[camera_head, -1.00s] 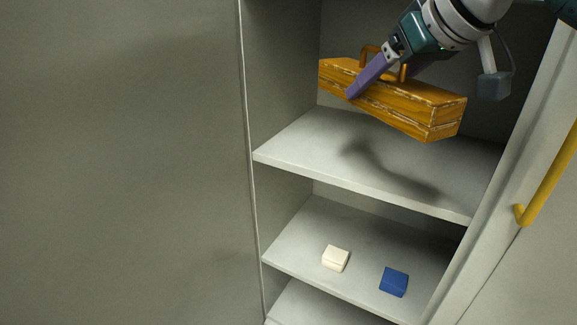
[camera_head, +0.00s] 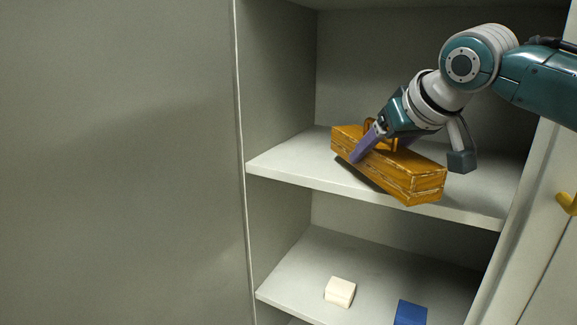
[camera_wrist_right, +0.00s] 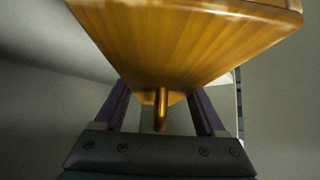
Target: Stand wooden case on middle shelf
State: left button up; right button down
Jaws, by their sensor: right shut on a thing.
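The wooden case (camera_head: 415,178) is an orange-brown box with a handle on top. In the head view it is at the middle shelf (camera_head: 285,160), its near right end reaching over the shelf's front edge. A dark shadow lies close under it; I cannot tell whether it touches the shelf. My right gripper (camera_head: 362,152) is shut on the case from above, with a purple finger on its near side. In the right wrist view the case (camera_wrist_right: 185,45) fills the top, its handle (camera_wrist_right: 161,108) between the two purple fingers (camera_wrist_right: 160,112). My left gripper is not in view.
The lower shelf (camera_head: 290,270) holds a cream block (camera_head: 340,291) and a blue block (camera_head: 411,313). The cabinet's left wall and right frame bound the opening. A yellow handle (camera_head: 567,203) is at the far right. The left part of the middle shelf is bare.

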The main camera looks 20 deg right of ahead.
jog(key=shift+f, duration=1.1)
jog(key=shift+c, duration=1.9)
grip_release()
jog(key=shift+f, duration=0.2)
jog(key=o, duration=0.4)
jog(key=shift+r, duration=0.15)
